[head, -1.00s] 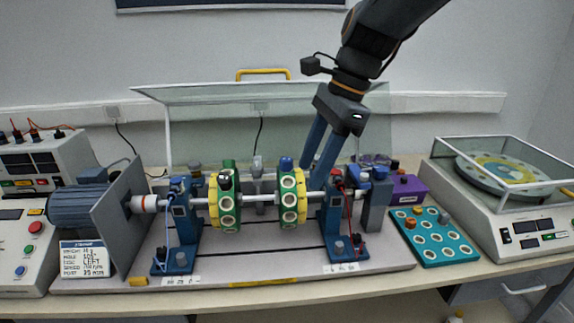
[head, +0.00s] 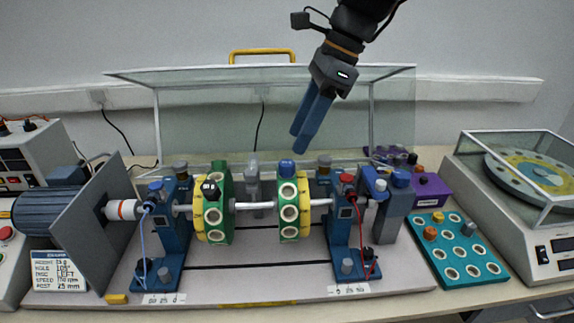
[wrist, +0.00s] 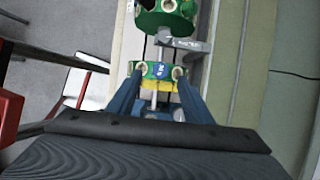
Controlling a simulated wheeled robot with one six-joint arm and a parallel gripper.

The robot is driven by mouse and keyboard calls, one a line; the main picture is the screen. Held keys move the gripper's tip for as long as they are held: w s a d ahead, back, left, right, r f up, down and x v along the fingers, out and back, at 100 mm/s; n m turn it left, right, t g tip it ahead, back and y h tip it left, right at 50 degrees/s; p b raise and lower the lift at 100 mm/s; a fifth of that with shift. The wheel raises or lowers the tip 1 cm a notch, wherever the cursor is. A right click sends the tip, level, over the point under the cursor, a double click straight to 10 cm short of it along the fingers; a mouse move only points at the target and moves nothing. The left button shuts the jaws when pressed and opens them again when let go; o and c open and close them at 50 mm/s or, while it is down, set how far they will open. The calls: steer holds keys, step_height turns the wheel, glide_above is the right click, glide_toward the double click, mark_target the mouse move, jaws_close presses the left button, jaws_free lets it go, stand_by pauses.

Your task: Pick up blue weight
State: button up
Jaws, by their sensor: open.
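The blue weight (head: 286,168) sits in the top hole of the right disc (head: 291,207), a green and yellow disc on the horizontal shaft. In the wrist view the blue weight (wrist: 160,71) shows on the disc's green rim, between my two fingers. My gripper (head: 299,142) is above the weight in the head view, apart from it, with its blue fingers tilted down to the left. The wrist view shows my gripper (wrist: 158,90) with its fingers spread and nothing held between them.
The left disc (head: 213,208) holds a black weight (head: 210,187). Blue bearing stands (head: 345,225) flank the discs. The clear cover (head: 265,110) stands raised behind. A teal tray (head: 462,255) with several holes and a few weights lies at the right, beside a purple box (head: 430,190).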

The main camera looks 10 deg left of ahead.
mark_target(287, 162)
steer(key=shift+p+x, duration=0.8)
steer(key=shift+x, duration=2.35)
steer(key=shift+d, duration=0.15)
steer(key=c, duration=1.1)
